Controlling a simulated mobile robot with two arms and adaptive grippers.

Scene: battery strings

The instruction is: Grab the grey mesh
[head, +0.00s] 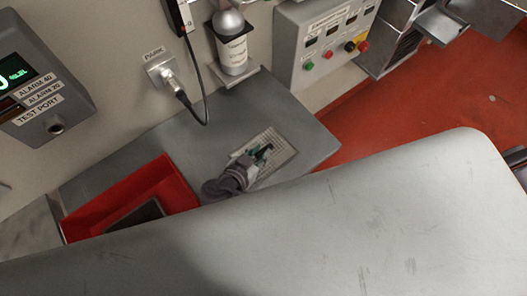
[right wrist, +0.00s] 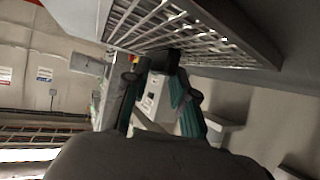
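The grey mesh (head: 275,155) is a pale rectangular grid lying flat on the grey shelf (head: 300,120) in the head view. In the right wrist view the mesh (right wrist: 190,25) fills the upper part, just beyond the fingers. My right gripper (head: 264,151) is over the mesh in the head view, its green fingers covering part of it. In the right wrist view the fingers of my right gripper (right wrist: 158,82) stand apart, with a gap between them. The mesh does not appear held; whether a fingertip touches it I cannot tell. My left gripper is not in view.
A red tray (head: 178,187) with a dark item inside stands left of my right gripper. A bottle (head: 232,48), a hanging black cable (head: 200,90) and a button box (head: 322,45) are at the wall. A large pale surface (head: 400,225) fills the foreground.

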